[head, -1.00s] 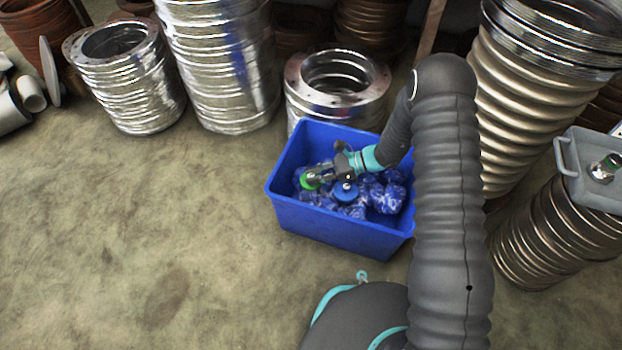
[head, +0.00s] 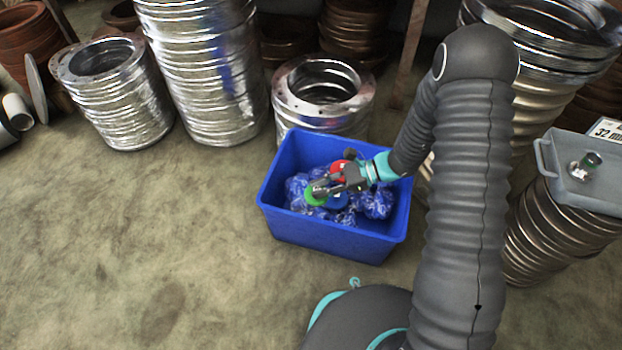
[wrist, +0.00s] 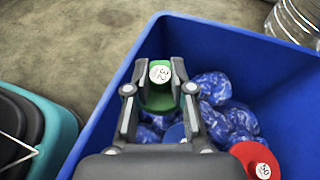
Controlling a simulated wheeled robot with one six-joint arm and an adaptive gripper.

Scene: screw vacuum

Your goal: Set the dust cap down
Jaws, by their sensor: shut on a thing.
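A green dust cap (head: 313,195) with a white label reading 32 is between the fingers of my gripper (head: 322,187). My gripper is shut on it, inside the blue bin (head: 330,238). In the wrist view the green cap (wrist: 158,98) sits between both fingertips of my gripper (wrist: 159,89), over blue plastic bags. I cannot tell whether the cap touches the bags. A blue cap (head: 338,201) lies just below my gripper, and a red cap (head: 339,166) lies behind it. The red cap (wrist: 256,158) is at lower right in the wrist view.
Crumpled blue bags (head: 376,202) fill the bin floor. Silver ducts (head: 120,95) stand behind the bin. At right, a grey box (head: 580,165) with a metal fitting (head: 587,164) on top rests on a corrugated duct, near a 32 mm sign (head: 608,130).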

